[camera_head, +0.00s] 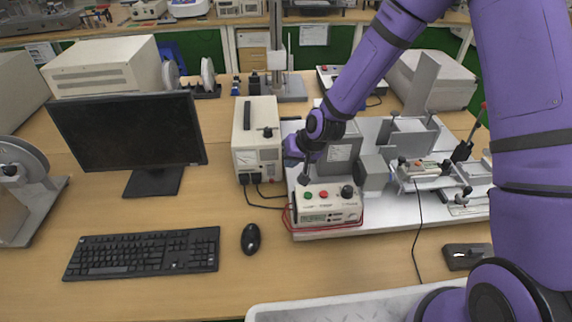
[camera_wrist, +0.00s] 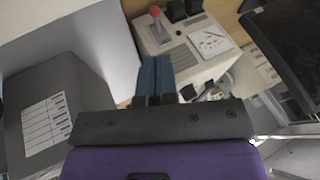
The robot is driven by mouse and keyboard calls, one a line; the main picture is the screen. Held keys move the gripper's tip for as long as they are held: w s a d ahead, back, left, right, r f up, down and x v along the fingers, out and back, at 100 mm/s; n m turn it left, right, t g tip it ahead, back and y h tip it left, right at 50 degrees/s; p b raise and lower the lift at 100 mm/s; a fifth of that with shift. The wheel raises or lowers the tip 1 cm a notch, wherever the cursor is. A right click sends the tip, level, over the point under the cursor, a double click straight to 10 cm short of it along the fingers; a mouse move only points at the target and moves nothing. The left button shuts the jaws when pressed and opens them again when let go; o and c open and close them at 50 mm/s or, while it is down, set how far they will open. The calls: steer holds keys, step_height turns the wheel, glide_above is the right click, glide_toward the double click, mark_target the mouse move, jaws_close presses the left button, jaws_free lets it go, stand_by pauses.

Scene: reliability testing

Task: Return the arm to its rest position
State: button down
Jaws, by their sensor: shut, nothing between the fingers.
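My purple arm reaches from the right side of the head view across the bench to the test equipment. Its wrist hangs above a white control box (camera_head: 328,205) with green and red buttons and a black knob. In the head view the fingertips are not clear. In the wrist view my gripper (camera_wrist: 153,82) shows two blue fingers together, shut, with nothing held. Beyond them, in the wrist view, stands a pale box (camera_wrist: 185,45) with a red knob.
A beige meter box (camera_head: 258,155) stands left of my wrist. A monitor (camera_head: 125,130), keyboard (camera_head: 145,253) and mouse (camera_head: 250,238) lie farther left. A grey test rig (camera_head: 425,170) and cables lie to the right. Bare wooden bench (camera_head: 330,265) shows in front.

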steer(key=shift+d+r, duration=0.1)
steer(key=shift+r, duration=0.05)
stand_by(0.4)
steer(key=s+d+r+h, duration=0.1)
steer(key=s+d+r, duration=0.2)
steer(key=d+r, duration=0.35)
steer(key=s+d+r+h, duration=0.2)
steer(key=d+r, duration=0.1)
steer(key=r, duration=0.7)
steer(key=s+d+r+h, duration=0.1)
steer(key=s+d+r, duration=0.2)
steer(key=d+r, duration=0.35)
steer(key=s+d+r, duration=0.3)
steer(key=s+r, duration=0.3)
steer(key=s, duration=0.4)
steer(key=s+d+r+t+h, duration=0.1)
steer(key=s+d+r, duration=0.3)
steer(key=s+r, duration=0.3)
steer(key=s, duration=0.4)
steer(key=shift+m, duration=0.4)
